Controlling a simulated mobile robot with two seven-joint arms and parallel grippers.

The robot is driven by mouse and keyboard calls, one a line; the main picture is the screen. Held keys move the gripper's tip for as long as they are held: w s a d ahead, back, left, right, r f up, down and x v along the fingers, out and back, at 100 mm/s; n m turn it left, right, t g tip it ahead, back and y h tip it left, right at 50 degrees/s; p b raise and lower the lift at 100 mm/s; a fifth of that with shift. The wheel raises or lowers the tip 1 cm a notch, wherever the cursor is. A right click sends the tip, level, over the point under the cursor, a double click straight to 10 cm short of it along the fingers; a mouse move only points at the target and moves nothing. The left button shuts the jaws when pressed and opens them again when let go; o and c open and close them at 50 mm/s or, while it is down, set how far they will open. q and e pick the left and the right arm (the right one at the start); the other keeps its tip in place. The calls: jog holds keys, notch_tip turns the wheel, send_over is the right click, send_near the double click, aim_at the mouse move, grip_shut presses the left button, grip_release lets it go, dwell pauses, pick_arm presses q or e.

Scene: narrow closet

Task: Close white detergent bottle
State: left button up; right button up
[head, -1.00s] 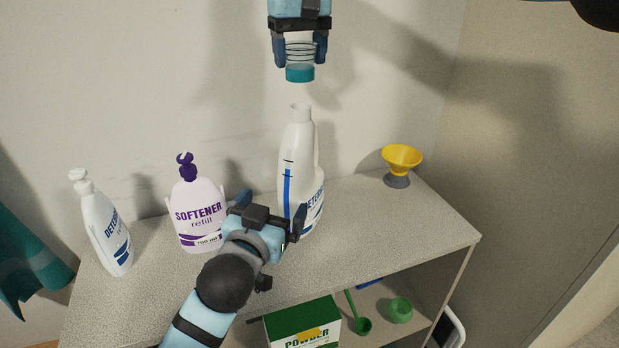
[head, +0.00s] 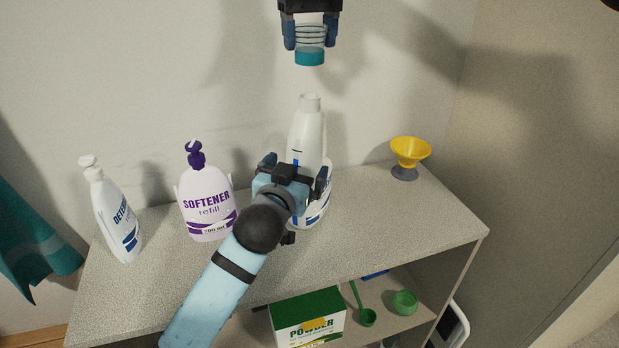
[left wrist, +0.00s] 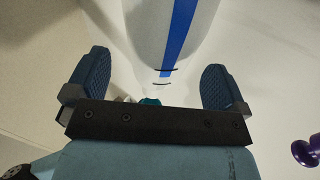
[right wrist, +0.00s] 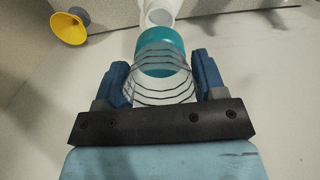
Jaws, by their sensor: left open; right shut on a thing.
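The white detergent bottle (head: 309,130) stands upright and uncapped on the cabinet top, its open neck (head: 310,102) facing up. My left gripper (head: 295,172) is open at the front of the bottle, fingers on both sides of its body. In the left wrist view the bottle (left wrist: 150,60) with its blue stripe lies between the spread fingers (left wrist: 158,85). My right gripper (head: 311,35) is shut on a clear ribbed cap with a teal rim (head: 310,58), held above the neck with a gap. The right wrist view shows the cap (right wrist: 162,55) over the bottle neck (right wrist: 160,16).
A purple-topped softener bottle (head: 205,203) and another white detergent bottle (head: 114,215) stand to the left. The lower shelf holds a powder box (head: 309,318), a green scoop (head: 367,317) and a green cup (head: 404,302).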

aim_at(309, 64)
pick_arm(q)
jog(key=shift+x, duration=2.3)
jog(key=c, duration=1.2)
pick_arm(e)
jog(key=shift+f, duration=2.45)
jog(key=shift+f, duration=0.9)
jog(key=shift+f, duration=0.55)
